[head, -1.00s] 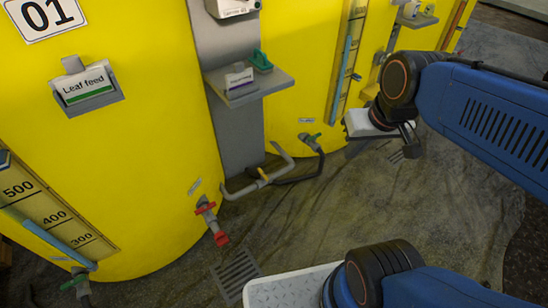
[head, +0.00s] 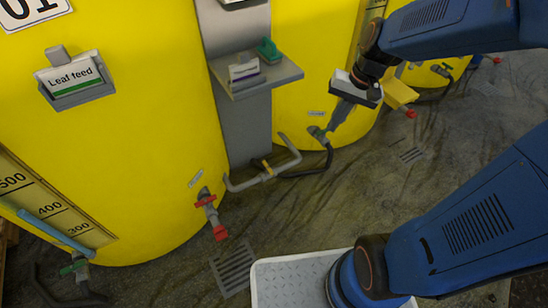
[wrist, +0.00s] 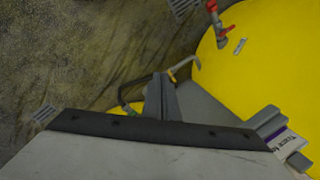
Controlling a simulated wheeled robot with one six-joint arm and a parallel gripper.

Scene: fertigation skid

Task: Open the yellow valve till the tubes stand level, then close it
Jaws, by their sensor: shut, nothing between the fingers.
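The yellow valve handle (head: 264,164) is small and sits on the grey pipe (head: 270,174) low between two yellow tanks. It also shows in the wrist view (wrist: 172,74), just beyond the fingertips in the picture. My gripper (head: 334,125) is shut and empty, its fingers pointing down, to the right of and above the valve in the head view. The fingers also show in the wrist view (wrist: 160,90). A pale blue sight tube (head: 55,232) runs beside the scale on the left tank. The other tank's tube is mostly hidden behind my arm, so the levels cannot be compared.
A red valve (head: 207,201) is on the left tank's outlet. A green-handled valve (head: 317,132) is close to my gripper in the picture. Floor drains (head: 233,268) lie in open floor.

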